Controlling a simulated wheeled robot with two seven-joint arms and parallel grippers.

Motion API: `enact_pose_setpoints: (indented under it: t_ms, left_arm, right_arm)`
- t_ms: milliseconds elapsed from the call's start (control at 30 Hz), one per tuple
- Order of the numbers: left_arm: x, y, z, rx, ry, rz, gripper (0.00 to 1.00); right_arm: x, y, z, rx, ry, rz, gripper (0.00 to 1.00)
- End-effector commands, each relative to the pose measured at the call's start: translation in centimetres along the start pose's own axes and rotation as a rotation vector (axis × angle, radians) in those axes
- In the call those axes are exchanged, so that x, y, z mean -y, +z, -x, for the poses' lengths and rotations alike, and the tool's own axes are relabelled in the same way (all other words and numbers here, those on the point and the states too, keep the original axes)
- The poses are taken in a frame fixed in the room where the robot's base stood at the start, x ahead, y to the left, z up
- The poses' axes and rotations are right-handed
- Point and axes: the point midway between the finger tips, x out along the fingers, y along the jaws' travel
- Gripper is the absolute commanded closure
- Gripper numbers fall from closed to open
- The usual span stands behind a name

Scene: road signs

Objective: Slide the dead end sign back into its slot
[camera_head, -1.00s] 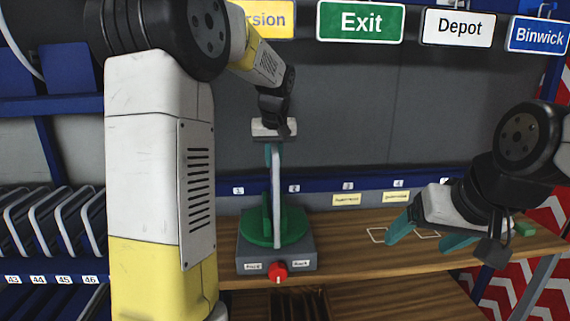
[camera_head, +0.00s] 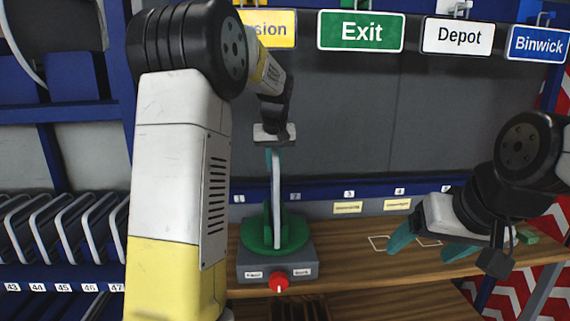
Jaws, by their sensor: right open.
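A thin sign plate (camera_head: 277,205) stands upright and edge-on in a green round holder (camera_head: 262,236) on a grey stand. Its face is turned away, so I cannot read whether it is the dead end sign. My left gripper (camera_head: 273,154) points down at the top of the plate, with teal fingertip beside its upper edge. I cannot tell whether the fingers are closed on it. My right gripper (camera_head: 425,248) is open and empty above the right of the wooden bench. Numbered slots (camera_head: 60,225) holding grey-edged plates are at the left, partly hidden behind my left arm.
The stand (camera_head: 300,262) has two labels and a red knob (camera_head: 279,282) in front. Exit (camera_head: 361,31), Depot (camera_head: 458,36) and Binwick (camera_head: 538,43) signs hang above.

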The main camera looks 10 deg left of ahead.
Motion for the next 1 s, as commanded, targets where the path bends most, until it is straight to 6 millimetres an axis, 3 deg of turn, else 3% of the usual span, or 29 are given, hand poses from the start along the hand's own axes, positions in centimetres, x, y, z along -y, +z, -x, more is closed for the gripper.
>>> enact_pose_setpoints:
  t_ms: [700, 733, 833, 867, 1000]
  left_arm:
    - [0.0, 0.4, -1.1, -0.002, 0.001, 0.000, 1.00]
    - [0.0, 0.4, -1.2, -0.002, 0.001, 0.000, 0.84]
    - [0.0, 0.4, -1.1, -0.002, 0.001, 0.000, 0.64]
    - [0.0, 0.4, -1.1, -0.002, 0.001, 0.000, 0.60]
    - [0.0, 0.5, -1.2, -0.001, 0.000, 0.000, 0.60]
  right_arm:
    - [0.0, 0.0, 0.0, 0.000, 0.000, 0.000, 0.20]
    - [0.0, 0.0, 0.0, 0.000, 0.000, 0.000, 0.20]
    - [0.0, 0.0, 0.0, 0.000, 0.000, 0.000, 0.20]
    - [0.0, 0.0, 0.0, 0.000, 0.000, 0.000, 0.20]
    - [0.0, 0.0, 0.0, 0.000, 0.000, 0.000, 0.20]
